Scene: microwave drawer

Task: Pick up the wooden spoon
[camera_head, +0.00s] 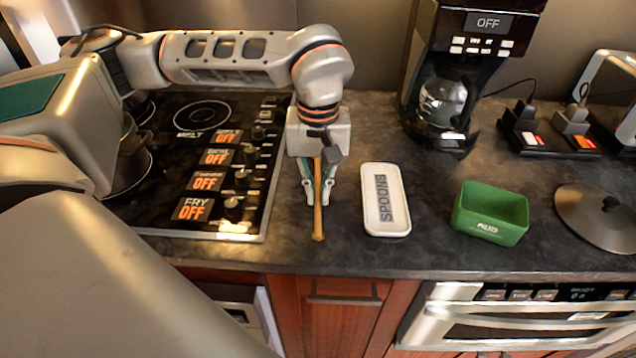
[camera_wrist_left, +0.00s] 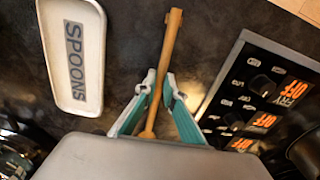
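The wooden spoon (camera_head: 318,222) is a light brown stick near the front of the dark counter, pointing toward the front edge. It also shows in the left wrist view (camera_wrist_left: 171,38), slanting between the fingers. My left gripper (camera_head: 318,202) points down over it, with one finger on each side. Its fingertips in the left wrist view (camera_wrist_left: 162,78) are drawn close together on the spoon. The spoon's far end is partly hidden by the gripper in the head view. I cannot tell whether the spoon touches the counter. My right gripper is not in view.
A white SPOONS tray (camera_head: 370,222) lies empty just right of the gripper. Further right are a green box (camera_head: 466,225) and a round lid (camera_head: 580,205). A coffee maker (camera_head: 422,115) stands behind. The cooktop (camera_head: 255,205) with a pot (camera_head: 128,172) is left.

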